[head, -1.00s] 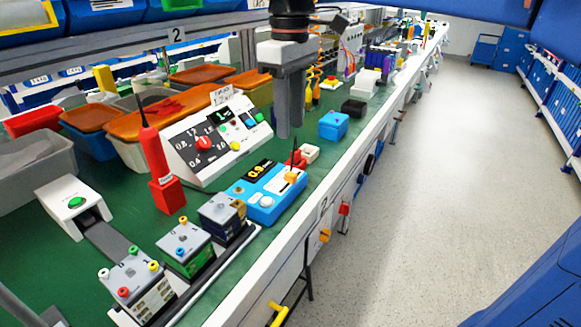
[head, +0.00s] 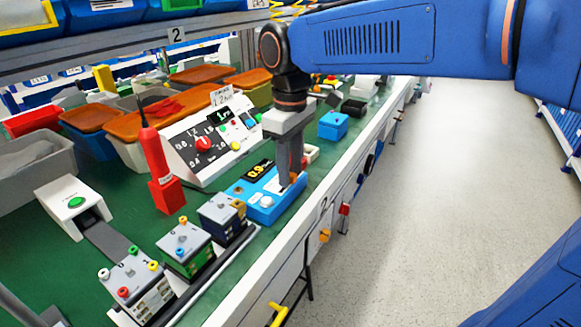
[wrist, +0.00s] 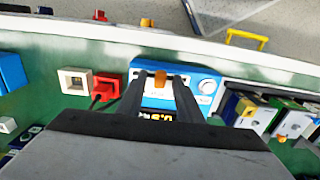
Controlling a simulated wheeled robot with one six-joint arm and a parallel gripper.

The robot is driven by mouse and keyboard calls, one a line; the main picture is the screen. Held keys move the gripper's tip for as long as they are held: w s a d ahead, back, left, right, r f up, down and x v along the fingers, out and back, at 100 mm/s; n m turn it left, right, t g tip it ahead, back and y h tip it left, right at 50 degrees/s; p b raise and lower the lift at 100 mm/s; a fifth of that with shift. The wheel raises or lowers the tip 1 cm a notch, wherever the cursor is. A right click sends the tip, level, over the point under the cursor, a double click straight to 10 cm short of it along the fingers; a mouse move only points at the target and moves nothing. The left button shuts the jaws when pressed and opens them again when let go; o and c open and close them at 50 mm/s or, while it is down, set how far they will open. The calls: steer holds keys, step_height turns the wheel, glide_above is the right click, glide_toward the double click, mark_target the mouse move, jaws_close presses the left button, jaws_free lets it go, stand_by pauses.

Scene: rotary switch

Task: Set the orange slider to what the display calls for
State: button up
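The blue slider box (head: 242,190) stands near the bench's front edge. Its black display (head: 260,170) shows yellow digits that look like 0.9; any further digit is not clear. A round pale button (head: 266,201) is on its face. The orange slider knob (wrist: 160,77) shows in the wrist view between my two fingers, with a gap visible on each side. In the head view, my gripper (head: 288,183) points down over the slider end of the box, and its fingers mostly hide the knob. My gripper is open.
A white panel with a red knob (head: 203,143) stands behind the box. A red plug (wrist: 104,86) and a pale socket block (wrist: 75,81) are beside it. Several terminal blocks (head: 184,247) stand at the front left. A blue block (head: 333,124) stands farther along the bench.

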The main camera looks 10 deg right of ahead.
steer(key=shift+c, duration=0.6)
jaws_close()
steer(key=shift+s+a, duration=1.15)
steer(key=shift+s, duration=0.3)
steer(key=shift+o, duration=0.6)
jaws_free()
steer(key=shift+s, duration=0.1)
step_height(320, 180, up, 17)
steer(key=shift+r, duration=0.2)
